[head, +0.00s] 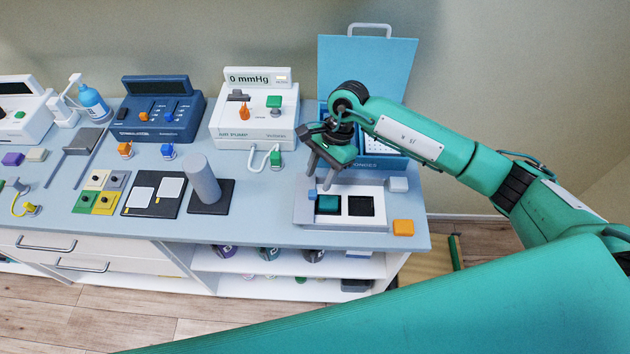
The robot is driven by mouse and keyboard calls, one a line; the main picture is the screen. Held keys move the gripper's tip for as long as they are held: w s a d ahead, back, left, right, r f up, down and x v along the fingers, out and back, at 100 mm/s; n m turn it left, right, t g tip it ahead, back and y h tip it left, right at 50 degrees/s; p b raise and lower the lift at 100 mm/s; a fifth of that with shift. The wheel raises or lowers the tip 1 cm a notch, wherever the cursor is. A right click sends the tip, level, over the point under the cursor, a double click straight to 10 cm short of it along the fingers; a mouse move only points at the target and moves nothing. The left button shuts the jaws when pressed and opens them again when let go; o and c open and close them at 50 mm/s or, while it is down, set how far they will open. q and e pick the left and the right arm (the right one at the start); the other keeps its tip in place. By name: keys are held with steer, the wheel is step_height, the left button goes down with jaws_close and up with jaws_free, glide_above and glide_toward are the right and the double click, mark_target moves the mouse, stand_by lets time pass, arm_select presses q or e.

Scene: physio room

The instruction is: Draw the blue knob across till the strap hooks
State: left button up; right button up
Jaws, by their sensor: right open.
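A small blue knob (312,196) sits at the left side of a white two-well unit (346,222) on the right part of the bench. One well holds a teal pad (328,204); the other looks dark. My right gripper (320,178) is open and empty, pointing down just above and behind the knob. I cannot tell whether a finger touches it. Another blue knob (168,150) stands on a small base left of the middle. No strap or hook can be made out clearly. My left gripper is out of view.
Behind my right gripper is a blue box with a raised lid (368,62). An air pump (255,118) stands to its left. A grey cylinder (203,180) stands left of the unit. An orange block (403,228) lies near the bench's right front corner.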

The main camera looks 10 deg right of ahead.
mark_target(314, 192)
steer(key=shift+p+x, duration=0.5)
steer(key=shift+x, duration=1.8)
steer(key=shift+r, duration=0.1)
steer(key=shift+c, duration=0.2)
jaws_close()
